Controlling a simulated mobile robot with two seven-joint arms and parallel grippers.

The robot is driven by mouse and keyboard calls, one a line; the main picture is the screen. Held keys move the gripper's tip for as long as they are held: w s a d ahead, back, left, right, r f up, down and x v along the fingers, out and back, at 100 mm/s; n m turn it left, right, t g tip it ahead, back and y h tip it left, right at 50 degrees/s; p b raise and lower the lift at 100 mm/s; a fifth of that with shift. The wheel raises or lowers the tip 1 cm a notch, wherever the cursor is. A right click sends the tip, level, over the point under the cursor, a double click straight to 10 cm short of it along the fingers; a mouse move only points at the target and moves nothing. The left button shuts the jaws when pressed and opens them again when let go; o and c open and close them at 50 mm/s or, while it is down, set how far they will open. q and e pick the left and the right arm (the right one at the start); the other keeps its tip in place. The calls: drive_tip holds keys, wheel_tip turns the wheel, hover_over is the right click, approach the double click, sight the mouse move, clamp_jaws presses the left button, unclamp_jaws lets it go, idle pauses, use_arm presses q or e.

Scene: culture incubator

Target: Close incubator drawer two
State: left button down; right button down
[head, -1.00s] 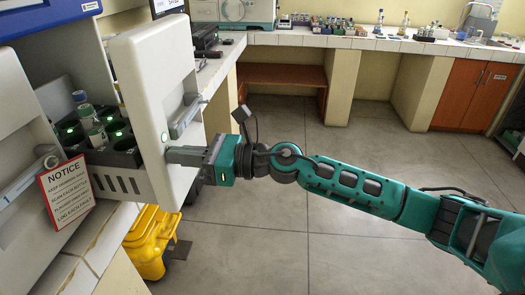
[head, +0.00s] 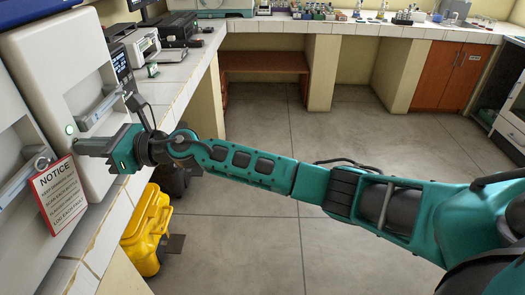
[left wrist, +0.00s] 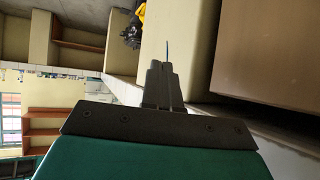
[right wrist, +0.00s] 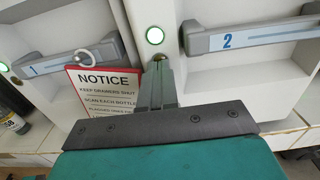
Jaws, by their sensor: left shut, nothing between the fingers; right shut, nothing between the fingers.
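The white front of drawer two (head: 62,70) stands upright at the left of the head view, with its grey handle (head: 100,108). No drawer inside or bottles show behind it. In the right wrist view the handle labelled 2 (right wrist: 255,38) is at the upper right and a lit green light (right wrist: 155,36) is on the panel. My right gripper (head: 78,146) is shut and empty, its tips at the panel just below the light; they also show in the right wrist view (right wrist: 160,64). My left gripper (left wrist: 163,70) is shut and empty, away from the incubator.
Drawer one's handle (right wrist: 70,65) carries a hanging NOTICE sign (head: 60,193) beside my right gripper. A yellow bin (head: 148,228) stands on the floor below the bench. Instruments (head: 140,45) stand on the bench behind. The middle floor is clear.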

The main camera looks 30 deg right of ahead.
use_arm(q)
drive_tip(key=shift+s+d+f, duration=0.1)
drive_tip(key=shift+s+f, duration=0.25)
drive_tip(key=shift+f, duration=0.1)
use_arm(e)
drive_tip(key=x, duration=0.2)
drive_tip(key=shift+w+a+r, duration=0.2)
drive_tip(key=shift+r, duration=0.05)
